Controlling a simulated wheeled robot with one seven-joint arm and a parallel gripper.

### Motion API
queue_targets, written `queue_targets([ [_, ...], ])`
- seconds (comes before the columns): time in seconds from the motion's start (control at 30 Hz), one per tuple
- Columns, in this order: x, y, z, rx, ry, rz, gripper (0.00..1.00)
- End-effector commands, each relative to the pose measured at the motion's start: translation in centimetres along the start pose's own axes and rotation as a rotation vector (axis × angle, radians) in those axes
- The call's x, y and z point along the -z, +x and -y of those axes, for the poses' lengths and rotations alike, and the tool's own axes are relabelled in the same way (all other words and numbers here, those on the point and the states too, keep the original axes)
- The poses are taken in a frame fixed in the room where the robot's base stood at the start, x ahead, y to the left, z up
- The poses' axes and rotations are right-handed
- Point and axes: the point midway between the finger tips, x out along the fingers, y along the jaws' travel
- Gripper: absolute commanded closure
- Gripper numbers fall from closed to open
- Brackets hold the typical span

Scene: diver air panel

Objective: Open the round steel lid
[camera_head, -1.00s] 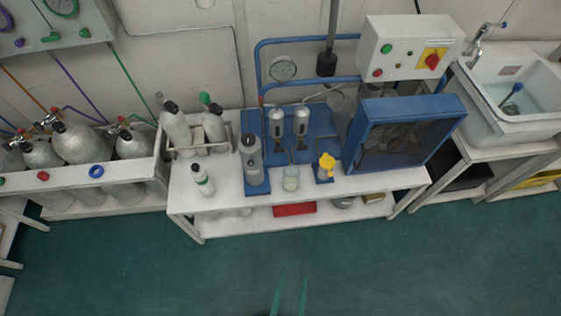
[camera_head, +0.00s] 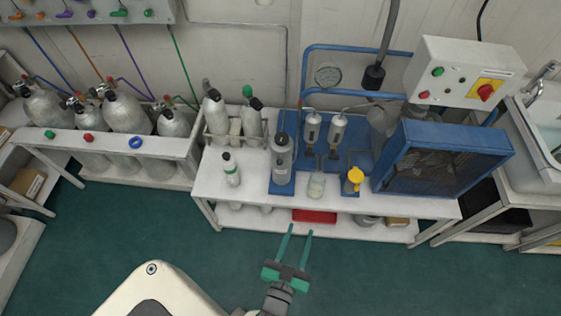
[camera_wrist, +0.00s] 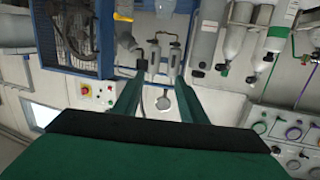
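A round grey metal disc (camera_head: 328,75) sits at the wall behind the bench, framed by blue pipes. It is the only round lid-like thing I make out, and I cannot tell for sure that it is the lid. A round grey shape in the wrist view (camera_wrist: 163,103), between and beyond my fingers, looks like the same disc. My gripper (camera_head: 298,231) has green fingers, spread apart with nothing between them. It is over the floor in front of the bench, well away from the disc. The fingers also show in the wrist view (camera_wrist: 159,80).
The white bench (camera_head: 245,197) carries grey cylinders (camera_head: 282,160), a glass jar (camera_head: 316,186), a yellow-topped item (camera_head: 355,179) and a blue caged machine (camera_head: 440,158). A control box (camera_head: 465,72) hangs above. Gas cylinders (camera_head: 125,112) stand left, a sink (camera_head: 543,135) right. The green floor in front is clear.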

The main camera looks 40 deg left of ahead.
Motion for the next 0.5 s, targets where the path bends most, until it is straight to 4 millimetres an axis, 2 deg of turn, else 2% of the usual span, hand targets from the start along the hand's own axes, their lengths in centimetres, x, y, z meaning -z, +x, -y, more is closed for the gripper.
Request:
queue_targets([
  [0.03, 0.0, 2.2, 1.5, 0.038, -0.006, -0.02, 0.62],
  [0.2, -0.1, 7.6, 6.1, 0.141, -0.02, -0.059, 0.62],
  [0.33, 0.1, 10.4, 9.0, 0.197, -0.031, -0.08, 0.62],
  [0.5, 0.4, 12.2, 11.0, 0.232, -0.038, -0.093, 0.62],
])
